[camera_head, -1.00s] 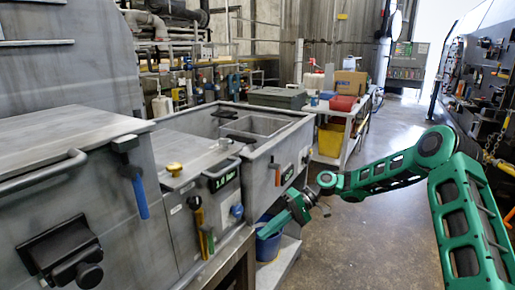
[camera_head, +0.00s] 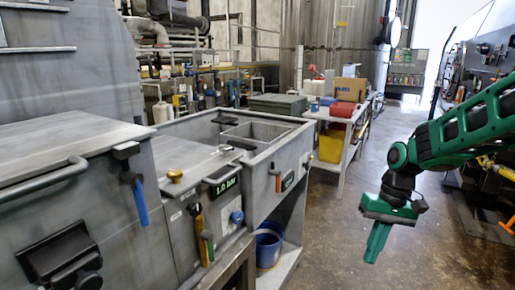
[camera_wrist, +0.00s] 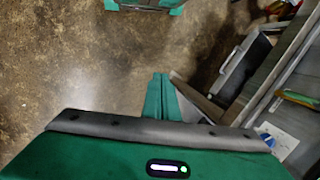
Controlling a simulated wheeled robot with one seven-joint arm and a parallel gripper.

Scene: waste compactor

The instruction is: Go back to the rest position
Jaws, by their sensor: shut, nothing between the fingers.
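My gripper (camera_head: 376,245) hangs over the open floor at the right in the head view, pointing down. Its fingers are shut together and hold nothing. It is well apart from the grey compactor bench (camera_head: 250,205) on the left. In the wrist view the shut green fingers (camera_wrist: 158,95) show above the concrete floor, with the edge of a grey cabinet to their right.
A blue bucket (camera_head: 268,246) stands on the shelf under the bench. Behind is a table (camera_head: 335,116) with a red box (camera_head: 343,109) and a yellow bin (camera_head: 331,145). A tool wall (camera_head: 495,75) is at the right. The floor (camera_head: 335,245) between is clear.

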